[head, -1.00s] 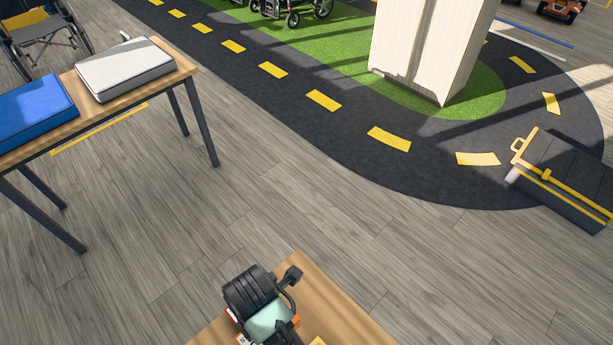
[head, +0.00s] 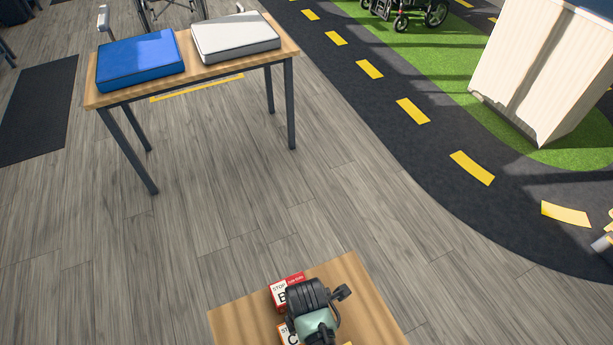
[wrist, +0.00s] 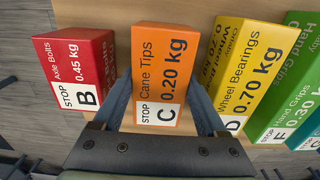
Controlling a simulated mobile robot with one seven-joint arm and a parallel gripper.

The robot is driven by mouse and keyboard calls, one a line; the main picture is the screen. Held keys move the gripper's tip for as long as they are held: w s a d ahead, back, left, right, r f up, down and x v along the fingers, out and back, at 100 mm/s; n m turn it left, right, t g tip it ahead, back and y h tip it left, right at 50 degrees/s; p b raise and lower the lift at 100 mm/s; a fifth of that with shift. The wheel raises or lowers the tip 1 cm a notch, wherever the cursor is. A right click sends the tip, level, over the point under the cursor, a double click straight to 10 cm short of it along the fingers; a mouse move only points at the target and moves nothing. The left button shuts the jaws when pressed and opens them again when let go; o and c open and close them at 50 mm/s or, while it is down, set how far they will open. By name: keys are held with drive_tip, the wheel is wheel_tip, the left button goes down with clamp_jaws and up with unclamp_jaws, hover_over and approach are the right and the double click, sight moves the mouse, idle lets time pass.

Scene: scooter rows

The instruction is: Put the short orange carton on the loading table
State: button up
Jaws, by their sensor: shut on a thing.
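The short orange carton (wrist: 160,65), marked "Cane Tips 0.20 kg" and C, stands between the two fingers of my gripper (wrist: 164,105) in the wrist view. The gripper is shut on it. In the head view my gripper (head: 310,300) is over the near wooden table (head: 355,290), and a little of the orange carton (head: 290,334) shows beside it. I cannot tell whether the carton touches the tabletop. A farther wooden table (head: 222,72) stands at upper left; neither table is visibly labelled as the loading table.
A red carton B (wrist: 75,65) stands left of the orange one, a yellow carton D (wrist: 245,70) close on its right, and green cartons (wrist: 300,95) beyond. The far table bears a blue case (head: 140,60) and a white case (head: 236,37). Grey floor between the tables is clear.

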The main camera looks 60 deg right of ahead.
drive_tip(key=shift+f, duration=0.1)
drive_tip(key=o, duration=1.5)
wheel_tip(320, 180, up, 12)
drive_tip(key=p, duration=0.1)
drive_tip(key=shift+r, duration=0.2)
